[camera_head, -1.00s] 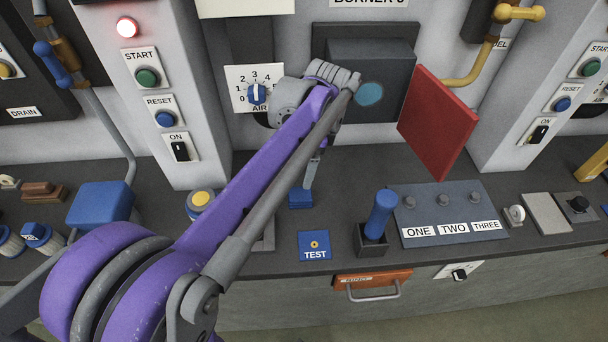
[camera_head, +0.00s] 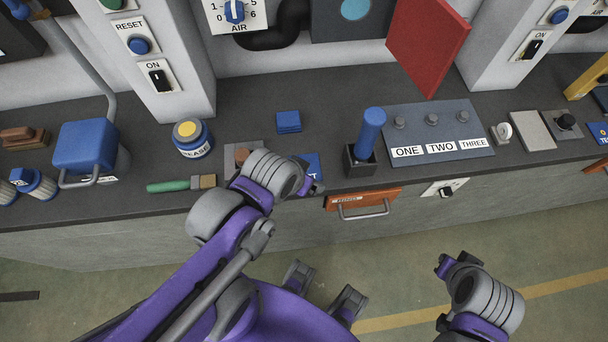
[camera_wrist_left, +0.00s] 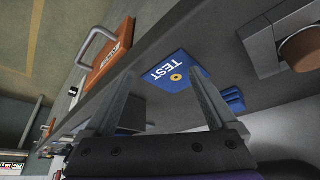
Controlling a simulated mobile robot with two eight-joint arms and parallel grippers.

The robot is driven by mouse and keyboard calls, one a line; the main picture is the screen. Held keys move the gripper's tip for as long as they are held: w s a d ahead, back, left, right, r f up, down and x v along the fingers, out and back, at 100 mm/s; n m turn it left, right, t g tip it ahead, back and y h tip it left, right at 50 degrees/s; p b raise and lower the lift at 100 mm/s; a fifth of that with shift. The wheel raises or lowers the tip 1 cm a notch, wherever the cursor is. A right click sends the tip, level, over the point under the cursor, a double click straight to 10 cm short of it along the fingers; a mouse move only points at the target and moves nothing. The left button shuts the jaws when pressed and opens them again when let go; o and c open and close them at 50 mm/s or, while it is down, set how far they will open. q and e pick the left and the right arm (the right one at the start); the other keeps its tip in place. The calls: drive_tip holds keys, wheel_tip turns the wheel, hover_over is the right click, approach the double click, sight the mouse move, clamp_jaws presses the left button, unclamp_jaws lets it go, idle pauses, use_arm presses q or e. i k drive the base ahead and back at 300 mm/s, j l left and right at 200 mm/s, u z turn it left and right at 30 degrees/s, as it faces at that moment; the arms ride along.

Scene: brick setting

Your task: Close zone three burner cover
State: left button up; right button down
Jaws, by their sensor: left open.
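The red burner cover (camera_head: 428,45) stands swung out from the right side of the dark burner box (camera_head: 385,22). A blue disc (camera_head: 356,8) shows uncovered on the box's front. The top of the box is cut off. My left gripper (camera_head: 314,187) is low over the counter's front edge, well below and left of the cover, mostly hidden behind its own wrist. In the left wrist view its two fingers (camera_wrist_left: 160,80) are apart and empty, with the blue TEST plate (camera_wrist_left: 174,75) beyond them. My right gripper (camera_head: 443,266) is at the lower right over the floor; its jaws are unclear.
A blue-handled lever (camera_head: 370,132) stands on the counter below the cover, beside a panel labelled ONE, TWO, THREE (camera_head: 440,120). An orange drawer (camera_head: 362,202) is in the counter front.

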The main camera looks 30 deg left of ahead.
sight(426, 37)
drive_tip(key=k, duration=0.5)
drive_tip(key=l+u, duration=0.1)
drive_tip(key=u, duration=0.35)
drive_tip(key=i+l+u, duration=0.1)
drive_tip(key=u, duration=0.35)
drive_tip(key=l+u, duration=0.15)
drive_tip(key=u, duration=0.35)
drive_tip(key=l+u, duration=0.35)
drive_tip(key=l, duration=0.15)
drive_tip(key=k+l+u, duration=0.1)
drive_tip(key=l+u, duration=0.25)
drive_tip(key=l, duration=0.15)
drive_tip(key=k+l, duration=0.1)
drive_tip(key=l, duration=0.3)
drive_tip(key=k+l+u, duration=0.1)
drive_tip(key=l, duration=0.25)
drive_tip(key=k+l, duration=0.1)
drive_tip(key=l, duration=0.3)
drive_tip(key=k+l+u, duration=0.1)
drive_tip(key=l, duration=0.25)
drive_tip(key=k+l, duration=0.1)
drive_tip(key=l, duration=0.3)
